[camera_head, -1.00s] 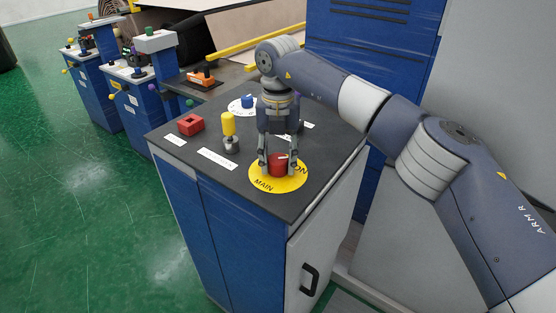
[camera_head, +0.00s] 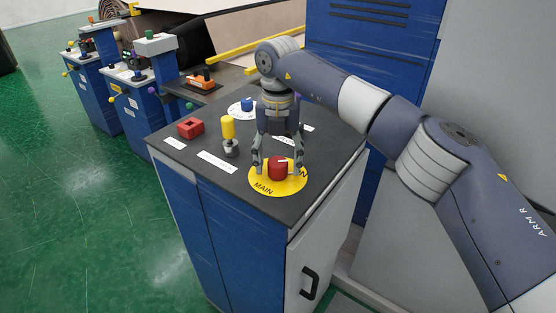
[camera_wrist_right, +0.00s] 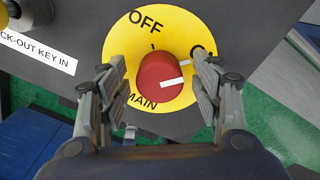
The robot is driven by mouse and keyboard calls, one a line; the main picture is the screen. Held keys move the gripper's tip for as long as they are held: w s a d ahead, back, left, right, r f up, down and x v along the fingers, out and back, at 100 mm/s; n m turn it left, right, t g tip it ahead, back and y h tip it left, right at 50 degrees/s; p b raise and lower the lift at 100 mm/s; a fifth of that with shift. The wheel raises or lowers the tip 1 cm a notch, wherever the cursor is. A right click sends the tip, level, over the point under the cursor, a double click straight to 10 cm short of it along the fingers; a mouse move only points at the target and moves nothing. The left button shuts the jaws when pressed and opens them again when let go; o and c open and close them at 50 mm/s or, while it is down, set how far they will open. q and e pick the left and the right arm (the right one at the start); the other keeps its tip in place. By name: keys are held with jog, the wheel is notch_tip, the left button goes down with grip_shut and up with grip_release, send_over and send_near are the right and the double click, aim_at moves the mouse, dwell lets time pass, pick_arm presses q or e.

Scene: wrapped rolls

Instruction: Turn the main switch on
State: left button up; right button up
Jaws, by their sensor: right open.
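The main switch is a red round knob (camera_head: 278,169) on a yellow disc (camera_head: 262,187) on top of the blue cabinet. The right wrist view shows the red knob (camera_wrist_right: 158,90) with a white mark pointing right, toward the side where the ON lettering is mostly hidden behind a finger. OFF is at the disc's upper left and MAIN at its lower left. My right gripper (camera_head: 278,170) points down over the disc. Its open fingers (camera_wrist_right: 158,85) stand either side of the knob, with a gap on both sides. My left gripper is not in view.
The dark cabinet top (camera_head: 210,180) also holds a yellow-topped key or knob (camera_head: 229,130), a red square block (camera_head: 190,128) and a blue knob (camera_head: 247,103) on a white dial. More control consoles (camera_head: 130,95) stand at the left. Green floor is clear at the lower left.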

aim_at(278, 161)
notch_tip(278, 161, up, 12)
jog(key=shift+f, duration=0.15)
dwell(0.4)
